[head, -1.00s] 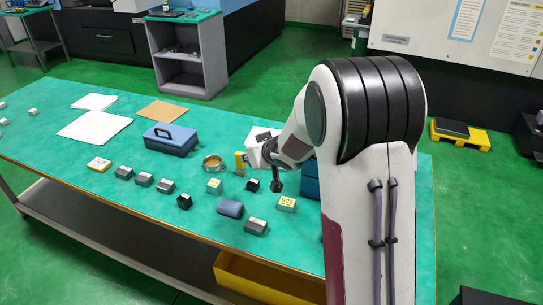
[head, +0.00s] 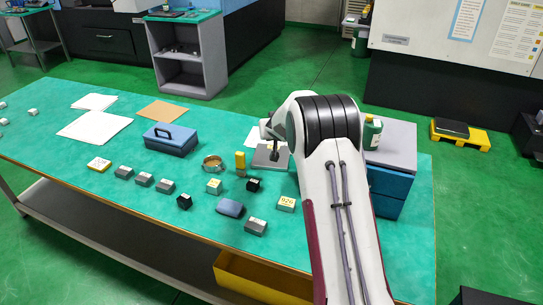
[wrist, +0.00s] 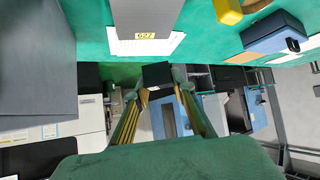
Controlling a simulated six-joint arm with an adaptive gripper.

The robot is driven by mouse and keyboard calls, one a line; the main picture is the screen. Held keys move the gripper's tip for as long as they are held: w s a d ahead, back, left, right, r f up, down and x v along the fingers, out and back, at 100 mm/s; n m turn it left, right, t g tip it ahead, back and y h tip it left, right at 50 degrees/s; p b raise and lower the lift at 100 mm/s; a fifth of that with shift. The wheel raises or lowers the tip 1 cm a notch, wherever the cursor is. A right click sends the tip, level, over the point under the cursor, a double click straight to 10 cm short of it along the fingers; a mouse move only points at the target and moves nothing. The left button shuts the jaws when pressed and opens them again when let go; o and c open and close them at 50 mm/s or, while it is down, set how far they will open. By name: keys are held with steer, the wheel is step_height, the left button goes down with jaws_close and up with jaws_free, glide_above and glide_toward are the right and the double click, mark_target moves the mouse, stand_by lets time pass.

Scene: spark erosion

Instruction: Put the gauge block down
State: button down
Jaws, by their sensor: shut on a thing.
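My gripper (wrist: 157,88) is shut on a small dark block (wrist: 158,74), which sits between its fingertips in the wrist view. I take this for the gauge block. In the head view my gripper (head: 274,148) is over or in front of a grey plate (head: 262,160) towards the back of the green bench. The held block is not clear there. I cannot tell whether it touches anything.
A yellow upright block (head: 240,160), a brass ring (head: 212,163) and several small blocks stand left of the plate. A blue toolbox (head: 171,140) is farther left. A blue drawer cabinet (head: 388,185) with a grey top stands right. White paper (wrist: 170,46) shows in the wrist view.

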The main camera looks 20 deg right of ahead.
mark_target(278, 150)
steer(key=w+d+f+m+h, duration=0.1)
steer(key=w+d+f+m, duration=0.1)
steer(key=w+d, duration=0.2)
steer(key=shift+w+d+f+h, duration=0.2)
steer(key=shift+d+f+h, duration=0.15)
steer(key=shift+d, duration=0.3)
steer(key=shift+f, duration=0.1)
steer(key=shift+f, duration=3.05)
steer(key=shift+f, duration=0.3)
steer(key=shift+f, duration=1.6)
steer(key=shift+f, duration=0.1)
steer(key=c, duration=1.7)
jaws_free()
steer(key=shift+f, duration=0.1)
steer(key=shift+s+a+r, duration=0.1)
steer(key=shift+s+r, duration=0.05)
steer(key=shift+r, duration=0.15)
